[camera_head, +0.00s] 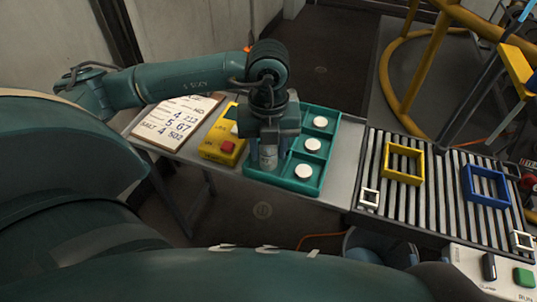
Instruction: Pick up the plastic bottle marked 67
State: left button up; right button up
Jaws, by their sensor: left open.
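A teal tray (333,152) with compartments stands on the table. Three white round tops show in its right-hand compartments: the back one (320,122), the middle one (312,144) and the front one (303,171). My left gripper (268,160) points down over the tray's left front part, its fingers open. A pale bottle (268,154) shows between the fingers, standing in the tray. I cannot tell whether the fingers touch it. No number is readable on any bottle, so I cannot tell which is marked 67. My right gripper is not in view.
A clipboard (176,122) with handwritten numbers, including 67, and a yellow box with a red button (222,140) lie left of the tray. A roller conveyor (425,205) with a yellow frame (402,163) and a blue frame (486,185) stands to the right.

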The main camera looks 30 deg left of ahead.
pick_arm(q)
notch_tip(320, 180, down, 2)
jog(key=shift+f, duration=0.1)
jog(key=c, duration=0.6)
